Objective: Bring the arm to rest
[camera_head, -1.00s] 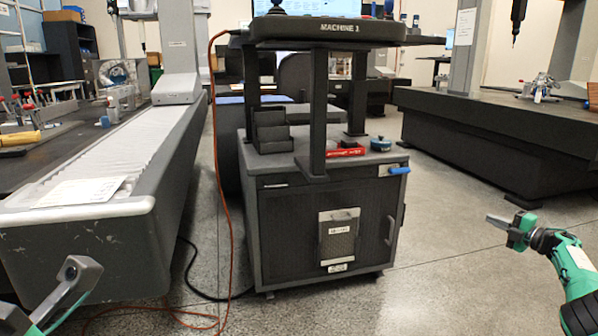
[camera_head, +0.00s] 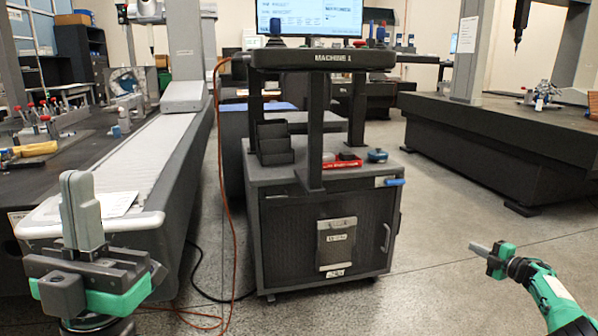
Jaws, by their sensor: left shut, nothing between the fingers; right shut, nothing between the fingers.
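My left gripper (camera_head: 82,212) stands at the lower left with its grey fingers pointing up and pressed together. It is shut and empty, in front of the near end of the long grey machine rail. My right gripper (camera_head: 480,248) is at the lower right, over the open floor, its fingers pointing left. It is shut and empty. Its green and black arm (camera_head: 550,295) comes in from the lower right corner. Neither gripper appears to touch anything.
A dark cart (camera_head: 290,235) labelled Machine 1 stands in the middle, with a monitor (camera_head: 318,17) above. An orange cable (camera_head: 224,170) hangs to the floor at its left. A sheet of paper (camera_head: 113,204) lies on the rail. A black machine base (camera_head: 470,140) stands at right. The right floor is clear.

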